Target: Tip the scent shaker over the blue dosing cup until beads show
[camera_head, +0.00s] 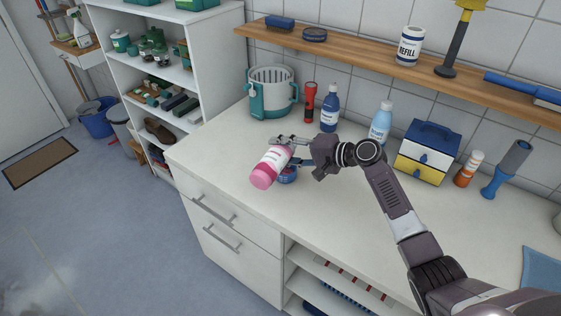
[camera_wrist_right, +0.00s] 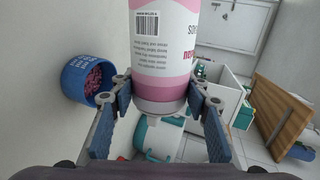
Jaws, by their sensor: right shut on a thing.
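The scent shaker (camera_head: 271,166) is a white and pink printed bottle, held tilted above the counter with its pink end low and to the left. My right gripper (camera_head: 290,151) is shut on it; in the right wrist view the two fingers press its sides near one end, and the label of the shaker (camera_wrist_right: 163,45) faces the camera. The blue dosing cup (camera_head: 288,175) stands on the counter, partly hidden behind the shaker. In the right wrist view the cup (camera_wrist_right: 76,88) has pink-red beads inside. My left gripper is not in view.
A teal and white bucket (camera_head: 271,95), a red flashlight (camera_head: 310,100), a dark blue bottle (camera_head: 330,108) and a light blue bottle (camera_head: 381,122) stand behind. A blue-lidded box (camera_head: 428,152) is farther right. The white counter (camera_head: 220,152) is clear at front left.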

